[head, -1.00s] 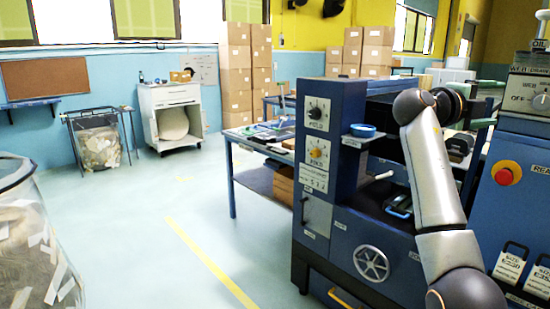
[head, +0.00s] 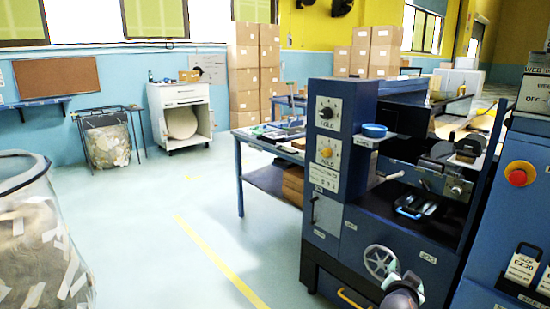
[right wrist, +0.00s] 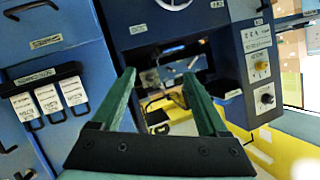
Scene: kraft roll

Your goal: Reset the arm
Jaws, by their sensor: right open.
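My right gripper (right wrist: 159,76) shows in the right wrist view with its two green fingers spread and nothing between them. Beyond the fingers is the dark open bay of the blue machine (right wrist: 232,75). In the head view only a small part of my right arm shows, low at the bottom edge in front of the blue machine (head: 325,205), near its handwheel (head: 381,261). The fingers cannot be made out there. My left arm and gripper are not in view.
A blue cabinet with a red button (head: 518,174) stands close on the right. A blue table (head: 265,180) is behind the machine. A clear bin of scraps (head: 40,240) stands at left. The floor with the yellow line (head: 222,262) is free.

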